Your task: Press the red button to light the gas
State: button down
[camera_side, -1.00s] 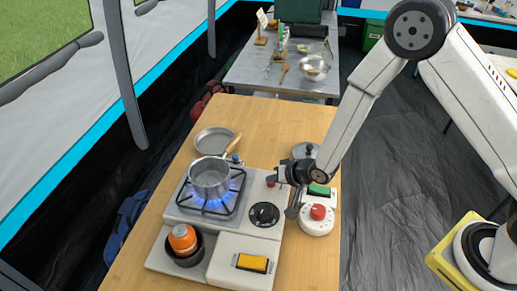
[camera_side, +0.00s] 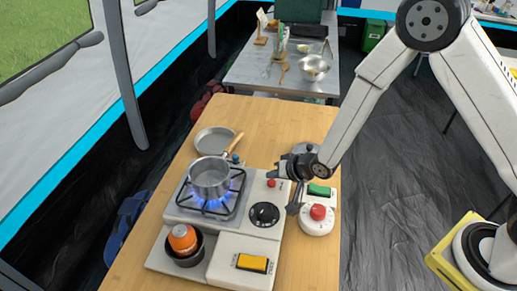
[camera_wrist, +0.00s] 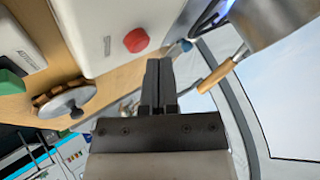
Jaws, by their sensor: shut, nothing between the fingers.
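The small red button (camera_side: 271,184) sits on the right side of the white gas stove (camera_side: 180,213), near its back corner. It also shows in the wrist view (camera_wrist: 137,40), beside and apart from my fingertips. My gripper (camera_side: 281,169) is shut and empty, just above and beyond the red button in the side view. Its two dark fingers lie together in the wrist view (camera_wrist: 158,64). Blue flames (camera_side: 211,206) burn on the burner under a metal saucepan (camera_side: 210,180). A black knob (camera_side: 264,214) is on the stove front of the red button.
A white round device with a larger red top (camera_side: 318,212) and a green switch (camera_side: 319,190) stand right of the stove. A yellow switch (camera_side: 252,263) is in front.

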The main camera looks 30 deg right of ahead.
aim_at(274, 184)
jog(key=shift+r, duration=0.2)
jog(key=shift+r, duration=2.35)
jog(key=s+d+r+n+g+h, duration=0.1)
jog(key=s+d+r+n+g, duration=0.1)
jog(key=s+d, duration=0.5)
jog(key=s+d+r+n+g+h, duration=0.2)
jog(key=s+d+r+g, duration=0.2)
jog(key=s+d, duration=0.3)
jog(key=s+r, duration=0.1)
jog(key=s, duration=0.2)
jog(key=shift+r+n, duration=0.25)
jog(key=shift+n, duration=0.15)
